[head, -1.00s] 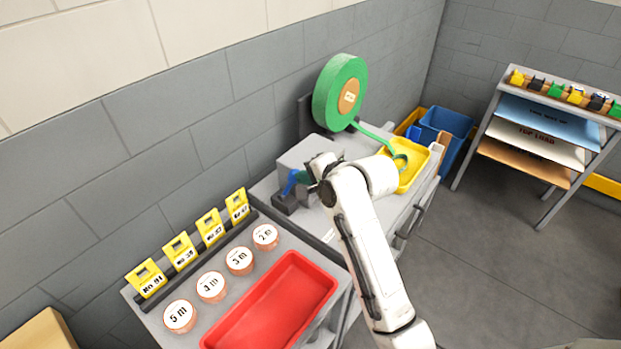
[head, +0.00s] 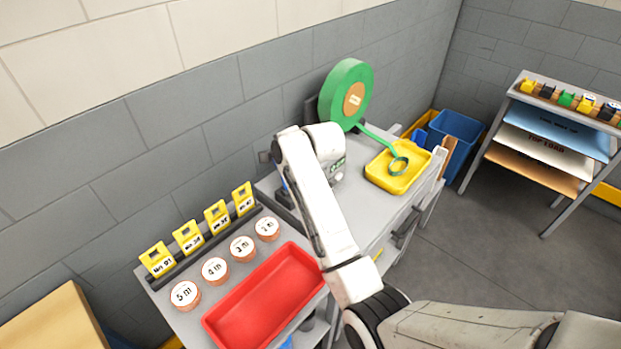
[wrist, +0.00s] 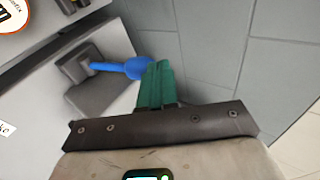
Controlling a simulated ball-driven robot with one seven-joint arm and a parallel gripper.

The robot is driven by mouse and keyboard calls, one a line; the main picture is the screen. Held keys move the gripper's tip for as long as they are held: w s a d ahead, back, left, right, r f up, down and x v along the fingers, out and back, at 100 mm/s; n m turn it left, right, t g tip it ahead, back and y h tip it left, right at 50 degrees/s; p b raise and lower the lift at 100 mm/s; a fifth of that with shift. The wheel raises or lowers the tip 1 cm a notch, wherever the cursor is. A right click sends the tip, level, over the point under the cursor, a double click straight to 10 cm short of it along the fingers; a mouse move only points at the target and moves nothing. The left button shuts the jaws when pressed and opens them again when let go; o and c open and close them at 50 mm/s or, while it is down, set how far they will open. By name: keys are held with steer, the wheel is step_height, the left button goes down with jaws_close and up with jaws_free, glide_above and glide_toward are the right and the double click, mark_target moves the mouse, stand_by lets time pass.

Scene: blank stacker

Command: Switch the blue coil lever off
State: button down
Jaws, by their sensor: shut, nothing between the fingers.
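The blue coil lever (wrist: 130,68) shows in the wrist view, sticking out sideways from a grey mount on a grey box. Its thick blue end lies right beside the green fingers of my gripper (wrist: 160,66); whether they touch I cannot tell. The fingers are together with nothing between them. In the head view only a sliver of the lever (head: 285,187) shows beside my arm, above its dark base (head: 284,199). My arm hides the rest of the lever and most of the gripper there.
A green coil (head: 340,92) stands behind, its strip leading to a yellow tray (head: 412,182). At the front left are a red tray (head: 318,285), labelled round discs and yellow tags on a rail (head: 205,248). The grey wall (head: 215,110) is close behind the lever.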

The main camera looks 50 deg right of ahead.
steer(key=shift+w+f+b, duration=0.15)
steer(key=shift+w+b, duration=0.05)
steer(key=shift+w, duration=0.65)
steer(key=shift+w+f+b, duration=0.1)
steer(key=shift+w+b, duration=0.05)
steer(key=shift+w, duration=0.65)
steer(key=shift+r, duration=0.1)
stand_by(0.7)
